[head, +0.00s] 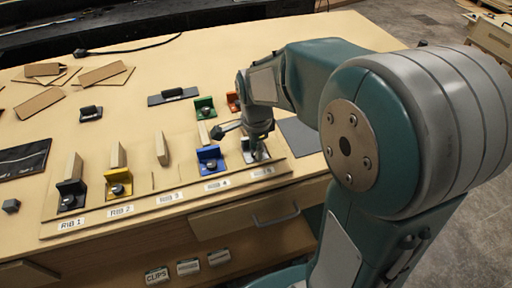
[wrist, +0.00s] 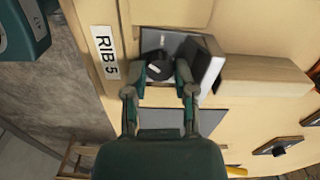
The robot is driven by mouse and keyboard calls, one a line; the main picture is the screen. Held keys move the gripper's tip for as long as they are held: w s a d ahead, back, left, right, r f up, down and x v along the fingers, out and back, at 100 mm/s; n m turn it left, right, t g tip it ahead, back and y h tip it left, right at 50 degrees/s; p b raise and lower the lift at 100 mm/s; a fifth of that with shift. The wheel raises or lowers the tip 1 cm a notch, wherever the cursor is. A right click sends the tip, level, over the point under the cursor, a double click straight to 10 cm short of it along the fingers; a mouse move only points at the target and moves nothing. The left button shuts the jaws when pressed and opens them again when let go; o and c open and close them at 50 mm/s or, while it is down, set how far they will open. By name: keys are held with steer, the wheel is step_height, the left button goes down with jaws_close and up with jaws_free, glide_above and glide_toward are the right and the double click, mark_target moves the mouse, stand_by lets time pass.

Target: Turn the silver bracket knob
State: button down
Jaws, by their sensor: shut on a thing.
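The silver bracket (wrist: 208,62) stands at the RIB 5 place in the wrist view, with an upright plate on its right. Its dark round knob (wrist: 157,64) sits on the flat base. My gripper (wrist: 160,77) has one fingertip on each side of the knob and is shut on it. In the head view my gripper (head: 252,143) points down at the bracket (head: 260,155) at the right end of the row, and covers most of it and the knob.
A blue bracket (head: 210,158) stands just left, with yellow (head: 118,182) and black (head: 70,195) ones farther along. Green (head: 204,107) and orange (head: 233,101) brackets lie behind. A wooden rib (wrist: 265,74) extends from the silver bracket. A drawer handle (head: 276,215) is below the table edge.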

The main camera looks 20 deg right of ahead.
steer(key=m, duration=0.5)
steer(key=shift+w+r, duration=0.15)
steer(key=shift+m, duration=2.7)
steer(key=c, duration=0.7)
jaws_free()
step_height(320, 180, up, 12)
steer(key=shift+a+f, duration=0.1)
steer(key=shift+f, duration=0.05)
